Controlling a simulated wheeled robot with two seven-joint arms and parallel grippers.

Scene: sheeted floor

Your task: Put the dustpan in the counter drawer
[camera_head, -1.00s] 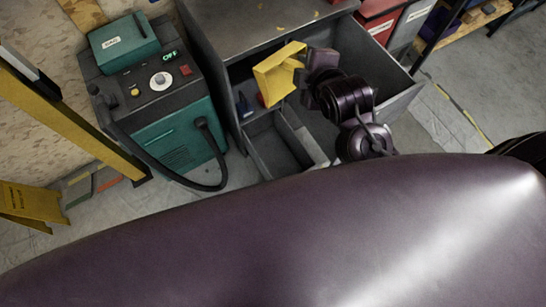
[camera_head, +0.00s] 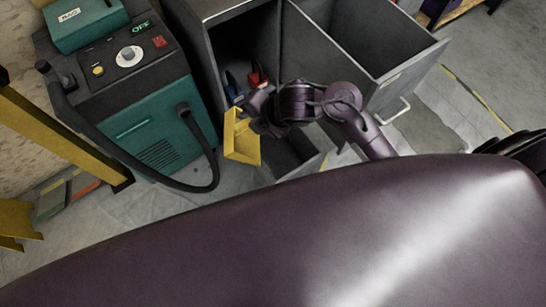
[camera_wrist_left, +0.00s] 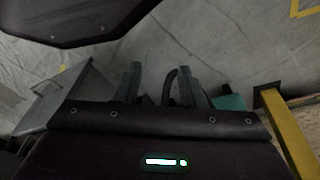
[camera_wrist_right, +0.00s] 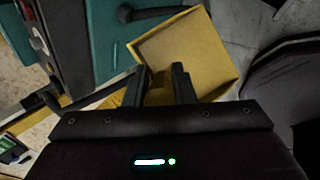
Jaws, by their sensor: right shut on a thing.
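The yellow dustpan (camera_head: 242,140) is held in my right gripper (camera_head: 262,108), in front of the grey counter's left side. In the right wrist view its square pan (camera_wrist_right: 190,50) faces the camera and its handle is between the fingers (camera_wrist_right: 162,86). The counter (camera_head: 205,45) has a large upper drawer (camera_head: 410,65) pulled out at the right, and it looks empty. A lower drawer (camera_head: 292,150) is also out, partly hidden by my right arm. My left gripper (camera_wrist_left: 158,85) shows only in its wrist view, with fingers apart and nothing held.
A teal machine (camera_head: 155,125) with a black hose (camera_head: 200,180) stands left of the counter. Red and blue items (camera_head: 256,78) sit inside the counter's opening. A yellow post (camera_head: 60,135) is at the left.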

